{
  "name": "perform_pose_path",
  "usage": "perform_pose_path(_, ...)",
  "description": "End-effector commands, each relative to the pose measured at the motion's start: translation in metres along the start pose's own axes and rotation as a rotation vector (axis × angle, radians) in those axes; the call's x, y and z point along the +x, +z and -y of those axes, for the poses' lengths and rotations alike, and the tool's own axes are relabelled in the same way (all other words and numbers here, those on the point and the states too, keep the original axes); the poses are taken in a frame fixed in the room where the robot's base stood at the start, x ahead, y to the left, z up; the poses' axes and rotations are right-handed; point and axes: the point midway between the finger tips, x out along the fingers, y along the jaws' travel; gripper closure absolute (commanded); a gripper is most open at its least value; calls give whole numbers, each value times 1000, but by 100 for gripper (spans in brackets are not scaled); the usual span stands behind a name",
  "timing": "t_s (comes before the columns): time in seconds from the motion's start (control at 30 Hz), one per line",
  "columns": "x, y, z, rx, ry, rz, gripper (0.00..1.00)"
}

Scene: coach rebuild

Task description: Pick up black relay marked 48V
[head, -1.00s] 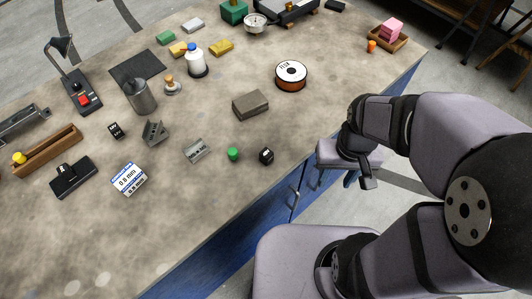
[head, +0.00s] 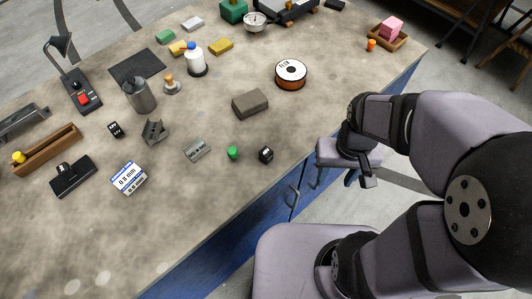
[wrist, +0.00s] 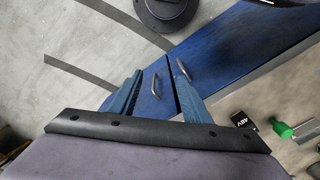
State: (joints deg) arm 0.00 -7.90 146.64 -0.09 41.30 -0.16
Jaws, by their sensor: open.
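A small black relay (wrist: 243,121) with white lettering that reads 48V shows at the right of the wrist view. It also shows as a small dark cube (head: 266,155) near the bench's front edge in the head view, just right of a green-topped object (head: 233,153). A second small black block with pale markings (head: 115,130) stands further left; its lettering is too small to read. My gripper (wrist: 160,68) is open and empty, with blue fingers. It hangs off the bench's front edge, to the right of the 48V relay in the head view.
The bench (head: 215,210) has a blue front with handles (wrist: 156,87). A grey block (head: 250,103) and an orange spool (head: 291,75) lie behind the relay. A grey metal piece (head: 197,149) lies left of the green-topped object. The bench top right of the relay is clear.

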Motion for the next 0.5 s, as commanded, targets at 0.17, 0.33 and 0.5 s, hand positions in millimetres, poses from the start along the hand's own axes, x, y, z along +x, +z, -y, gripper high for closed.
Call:
perform_pose_path(0.17,-14,-2,0,0,0,-6,56)
perform_pose_path(0.33,-42,-2,0,0,0,-8,56)
perform_pose_path(0.5,-73,-2,0,0,0,-7,56)
